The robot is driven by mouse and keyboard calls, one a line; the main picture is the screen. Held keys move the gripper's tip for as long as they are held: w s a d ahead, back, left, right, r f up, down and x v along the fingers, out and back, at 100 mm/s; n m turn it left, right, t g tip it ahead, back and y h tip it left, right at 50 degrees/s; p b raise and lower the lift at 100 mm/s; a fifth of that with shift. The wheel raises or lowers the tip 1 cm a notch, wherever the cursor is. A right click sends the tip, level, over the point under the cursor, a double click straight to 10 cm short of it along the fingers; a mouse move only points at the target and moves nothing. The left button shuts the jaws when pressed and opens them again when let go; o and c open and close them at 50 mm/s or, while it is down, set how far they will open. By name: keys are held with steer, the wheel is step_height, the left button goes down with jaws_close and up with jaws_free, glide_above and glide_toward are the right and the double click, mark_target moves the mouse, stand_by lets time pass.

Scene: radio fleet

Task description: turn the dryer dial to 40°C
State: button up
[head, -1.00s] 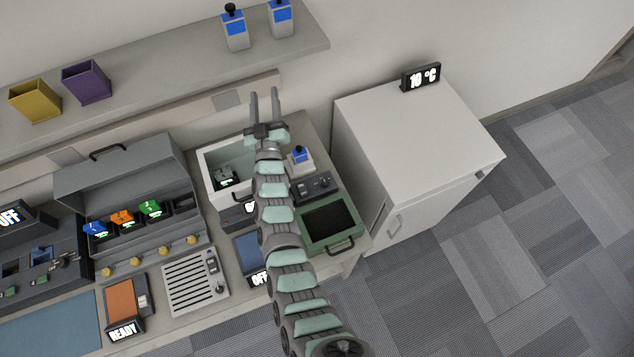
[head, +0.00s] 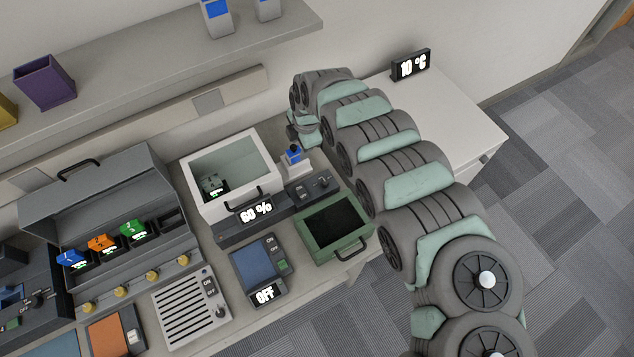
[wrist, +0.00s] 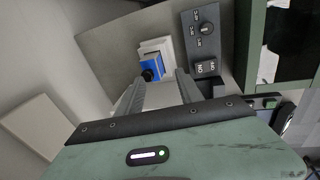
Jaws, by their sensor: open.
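A dark control panel (head: 313,188) with a small black dial and an ON/OFF switch lies beside the open white box (head: 190,187). The dial (wrist: 206,29) shows in the wrist view with marks around it, too small to read. I cannot tell for sure which unit is the dryer. My gripper (wrist: 160,77) is open and empty, pointing down.
The white box's front display (head: 258,210) reads 60 %. A green-framed tray (head: 310,243) stands in front of the panel. A white cabinet (head: 455,110) at right carries a 10 °C display (head: 411,65). A shelf (head: 150,75) runs along the wall.

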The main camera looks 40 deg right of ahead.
mark_target(325, 181)
steer(key=s+d+g, duration=0.2)
steer(key=s+g, duration=0.1)
steer(key=s, duration=0.5)
steer(key=shift+n, duration=0.4)
steer(key=f, duration=0.6)
steer(key=f+b, duration=0.1)
steer(key=f, duration=0.1)
steer(key=shift+s+f, duration=0.3)
steer(key=shift+f, duration=0.1)
steer(key=shift+d+f, duration=0.15)
steer(key=shift+f, duration=1.05)
jaws_close()
